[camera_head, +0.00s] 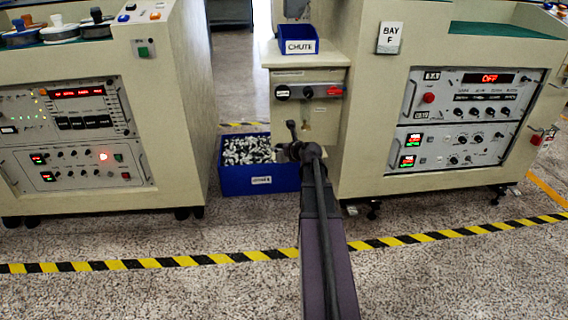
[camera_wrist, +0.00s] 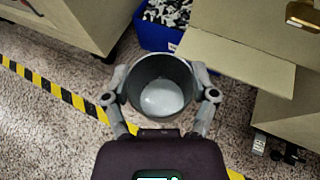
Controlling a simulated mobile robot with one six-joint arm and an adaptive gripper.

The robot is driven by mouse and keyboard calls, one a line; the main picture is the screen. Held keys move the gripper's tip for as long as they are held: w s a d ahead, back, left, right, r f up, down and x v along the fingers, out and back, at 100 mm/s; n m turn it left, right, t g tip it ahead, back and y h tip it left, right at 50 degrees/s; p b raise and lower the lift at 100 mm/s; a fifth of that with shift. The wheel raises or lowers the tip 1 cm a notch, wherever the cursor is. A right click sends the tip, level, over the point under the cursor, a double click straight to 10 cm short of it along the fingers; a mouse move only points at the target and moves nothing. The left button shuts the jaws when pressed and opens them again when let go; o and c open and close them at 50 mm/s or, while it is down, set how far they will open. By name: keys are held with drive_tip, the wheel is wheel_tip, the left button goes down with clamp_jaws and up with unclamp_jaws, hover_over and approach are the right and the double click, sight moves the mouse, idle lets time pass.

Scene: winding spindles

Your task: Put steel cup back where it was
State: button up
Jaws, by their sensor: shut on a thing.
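In the wrist view, the steel cup (camera_wrist: 161,68) is a dark grey round cup seen from above. Its mouth faces the camera, and its light grey bottom shows inside. My gripper (camera_wrist: 161,90) is shut on it, with one finger on each side of the wall. The cup is held in the air over the speckled floor, in front of the cabinets. In the head view, my arm reaches forward and my gripper (camera_head: 296,140) is small and dark near the blue bin; the cup cannot be made out clearly there.
A blue bin (camera_head: 262,180) full of small parts stands on the floor between two cream cabinets. Above it is a ledge with a small blue tray labelled CHUTE (camera_head: 299,47). A bay F sign (camera_head: 390,37) is on the right cabinet. Yellow-black tape (camera_head: 208,259) crosses open floor.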

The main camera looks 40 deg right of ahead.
drive_tip(key=shift+m+h, duration=0.4)
drive_tip(key=shift+h, duration=0.1)
drive_tip(key=s+d+f+b, duration=0.1)
drive_tip(key=d+f+b, duration=0.1)
drive_tip(key=f, duration=0.1)
drive_tip(key=shift+s+d, duration=0.35)
drive_tip(key=shift+s, duration=0.05)
drive_tip(key=w+d, duration=0.2)
drive_tip(key=w, duration=0.2)
drive_tip(key=w+d+f+b, duration=0.1)
drive_tip(key=w+d, duration=0.1)
drive_tip(key=w, duration=0.3)
drive_tip(key=w+d, duration=0.3)
drive_tip(key=w, duration=0.2)
drive_tip(key=shift+w+d+f, duration=0.1)
drive_tip(key=shift+w+f, duration=0.05)
drive_tip(key=shift+f, duration=0.05)
drive_tip(key=shift+f+b, duration=0.15)
drive_tip(key=shift+b, duration=0.2)
drive_tip(key=shift+f+b, duration=1.6)
drive_tip(key=shift+f, duration=0.05)
drive_tip(key=shift+f, duration=0.1)
